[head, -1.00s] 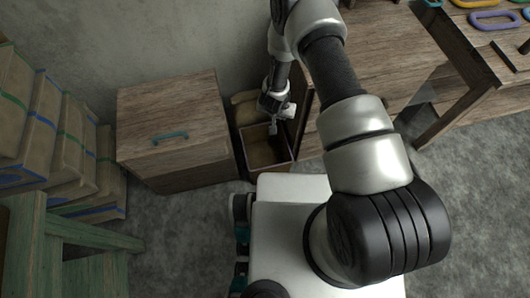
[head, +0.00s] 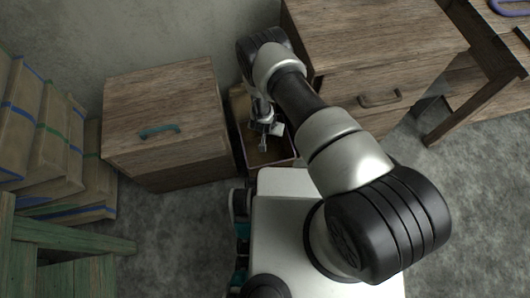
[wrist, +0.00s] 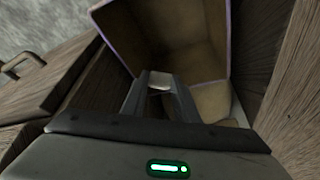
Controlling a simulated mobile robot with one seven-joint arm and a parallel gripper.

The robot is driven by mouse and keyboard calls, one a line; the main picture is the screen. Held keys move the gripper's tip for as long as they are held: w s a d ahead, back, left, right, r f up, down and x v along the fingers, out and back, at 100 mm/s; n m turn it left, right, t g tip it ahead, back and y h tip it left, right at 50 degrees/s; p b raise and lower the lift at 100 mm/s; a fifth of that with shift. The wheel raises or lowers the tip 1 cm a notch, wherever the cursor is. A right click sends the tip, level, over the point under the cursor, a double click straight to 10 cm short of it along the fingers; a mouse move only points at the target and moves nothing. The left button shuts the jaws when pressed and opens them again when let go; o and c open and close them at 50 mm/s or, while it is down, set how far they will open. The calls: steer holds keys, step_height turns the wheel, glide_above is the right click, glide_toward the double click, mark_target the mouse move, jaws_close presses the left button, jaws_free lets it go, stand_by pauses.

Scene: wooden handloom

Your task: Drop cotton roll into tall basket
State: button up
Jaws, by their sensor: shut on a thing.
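The tall basket (head: 284,160) stands on the floor between two wooden cabinets in the head view. In the wrist view its tan inner wall (wrist: 185,25) and purple-edged rim fill the upper middle. My gripper (head: 263,146) points down at the basket opening in the head view. In the wrist view my gripper (wrist: 160,82) is shut on a small pale piece, the cotton roll (wrist: 160,80), held between the fingertips. The roll is mostly hidden by the fingers and cannot be made out clearly in the head view.
A low wooden cabinet (head: 165,105) with a teal handle stands left of the basket. A larger wooden cabinet (head: 370,50) stands close on the right. Stacked tan packages (head: 50,140) and a green wooden frame (head: 75,235) are at the far left.

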steer(key=shift+f, duration=0.75)
steer(key=o, duration=1.1)
steer(key=p+v, duration=0.4)
steer(key=v, duration=1.3)
steer(key=shift+s+a+r+p, duration=0.1)
steer(key=shift+s+r+p, duration=0.1)
steer(key=shift+p, duration=0.15)
steer(key=shift+w, duration=0.1)
